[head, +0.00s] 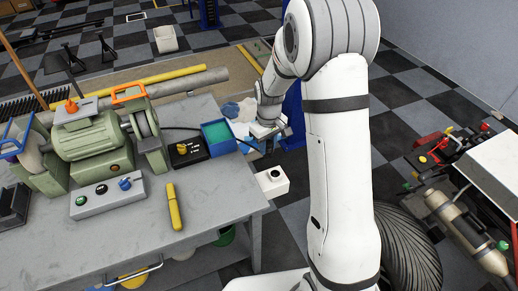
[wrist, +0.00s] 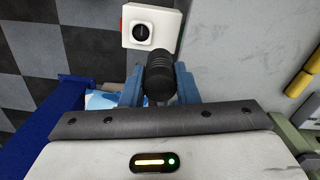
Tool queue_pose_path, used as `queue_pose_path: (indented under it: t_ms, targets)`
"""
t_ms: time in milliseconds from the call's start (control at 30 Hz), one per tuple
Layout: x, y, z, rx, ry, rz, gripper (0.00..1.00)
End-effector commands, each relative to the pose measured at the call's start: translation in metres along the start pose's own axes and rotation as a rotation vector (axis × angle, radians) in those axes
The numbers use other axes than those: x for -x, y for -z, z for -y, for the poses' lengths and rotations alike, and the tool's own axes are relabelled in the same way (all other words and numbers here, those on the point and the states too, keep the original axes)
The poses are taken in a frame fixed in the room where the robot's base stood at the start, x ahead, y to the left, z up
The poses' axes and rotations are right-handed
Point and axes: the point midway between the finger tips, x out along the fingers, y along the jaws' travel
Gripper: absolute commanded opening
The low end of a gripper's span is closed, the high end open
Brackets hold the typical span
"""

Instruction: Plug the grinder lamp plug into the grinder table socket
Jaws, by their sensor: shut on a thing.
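The black ribbed plug (wrist: 159,82) is between the two blue fingers of my gripper (wrist: 159,76) in the wrist view, and the gripper is shut on it. The socket is a white box with a round black opening (wrist: 143,33), just beyond the plug and slightly left in that view. The opening is uncovered, and the plug is outside it. In the head view the socket (head: 273,180) sits at the table's right edge. My gripper (head: 266,130) is behind it, near the table's back right corner; its fingers and the plug are hard to make out there.
The grey table (head: 215,205) carries a green bench grinder (head: 92,140), a switch box (head: 108,195), a yellow tool (head: 174,207), a black box with knobs (head: 188,152) and a blue bin (head: 218,137). Checkered floor lies beyond the table's right edge.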

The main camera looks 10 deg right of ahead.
Motion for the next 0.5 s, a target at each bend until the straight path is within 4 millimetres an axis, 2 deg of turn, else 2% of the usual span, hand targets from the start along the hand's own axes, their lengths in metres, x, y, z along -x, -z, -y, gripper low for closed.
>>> queue_pose_path:
  t_ms: [200,500]
  targets:
    - [0.0,-0.001,-0.02,0.0,0.0,-0.001,0.04]
    - [0.0,-0.001,-0.021,0.001,0.0,0.0,0.04]
